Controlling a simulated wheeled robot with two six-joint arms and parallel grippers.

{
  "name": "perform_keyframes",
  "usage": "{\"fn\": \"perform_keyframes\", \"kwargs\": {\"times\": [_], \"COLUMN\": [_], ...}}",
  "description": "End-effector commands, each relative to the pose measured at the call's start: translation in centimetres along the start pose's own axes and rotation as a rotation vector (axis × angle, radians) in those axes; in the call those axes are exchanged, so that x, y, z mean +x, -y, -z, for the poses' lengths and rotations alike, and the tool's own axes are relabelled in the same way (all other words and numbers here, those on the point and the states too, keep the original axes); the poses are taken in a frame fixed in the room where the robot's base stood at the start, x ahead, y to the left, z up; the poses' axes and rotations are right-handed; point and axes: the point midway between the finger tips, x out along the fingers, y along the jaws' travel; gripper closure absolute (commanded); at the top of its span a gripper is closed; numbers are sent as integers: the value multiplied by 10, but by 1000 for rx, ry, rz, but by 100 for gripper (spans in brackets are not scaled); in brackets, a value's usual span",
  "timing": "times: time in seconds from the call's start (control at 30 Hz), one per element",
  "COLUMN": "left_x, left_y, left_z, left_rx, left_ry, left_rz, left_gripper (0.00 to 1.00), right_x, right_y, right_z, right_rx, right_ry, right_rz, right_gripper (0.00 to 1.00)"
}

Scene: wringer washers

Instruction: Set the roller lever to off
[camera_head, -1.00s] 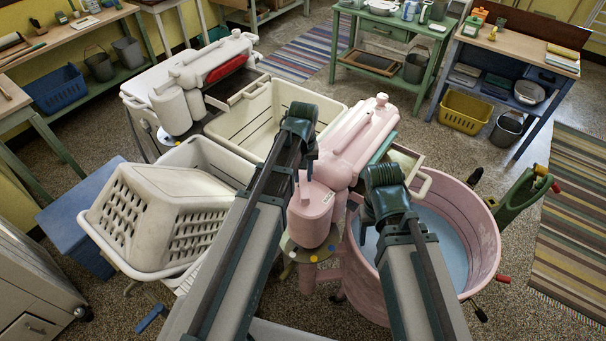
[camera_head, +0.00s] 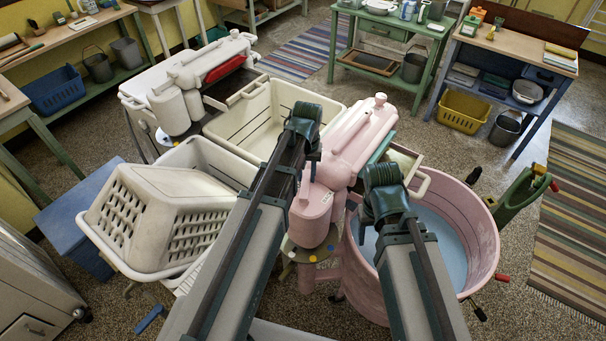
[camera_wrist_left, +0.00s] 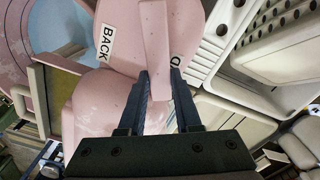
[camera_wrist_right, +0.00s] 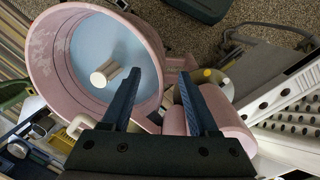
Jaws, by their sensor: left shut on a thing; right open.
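The pink washer's wringer head (camera_head: 352,140) has a pink roller lever (camera_wrist_left: 154,40) on top of its rounded end housing (camera_head: 312,215). In the left wrist view the lever stands between a "BACK" label (camera_wrist_left: 107,42) and a second label (camera_wrist_left: 176,60) that is mostly hidden. My left gripper (camera_wrist_left: 159,78) is shut on the lever; in the head view my arm partly covers this spot. My right gripper (camera_wrist_right: 159,78) is open and empty above the pink tub (camera_wrist_right: 40,60) and the wringer. Its fingers are hidden in the head view.
A white washer (camera_head: 200,75) with a cream tub stands behind to the left. A white laundry basket (camera_head: 150,220) lies tilted beside my left arm. A green wringer part (camera_head: 520,205) stands right of the pink tub. Open floor lies behind the pink washer.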

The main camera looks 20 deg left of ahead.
Motion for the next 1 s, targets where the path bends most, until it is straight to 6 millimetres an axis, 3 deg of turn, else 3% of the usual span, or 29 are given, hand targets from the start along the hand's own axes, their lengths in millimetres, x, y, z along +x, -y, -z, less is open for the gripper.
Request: {"fn": "perform_keyframes", "kwargs": {"times": [0.5, 1.0], "left_x": [0, 0], "left_y": [-25, -32], "left_z": [-5, -8], "left_rx": [374, 494], "left_ry": [0, 1], "left_rz": [0, 0], "left_gripper": [100, 100], "right_x": [0, 0], "right_y": [0, 0], "right_z": [0, 0], "right_rx": [0, 0], "right_ry": [0, 0], "right_rz": [0, 0], "right_gripper": [40, 40]}}
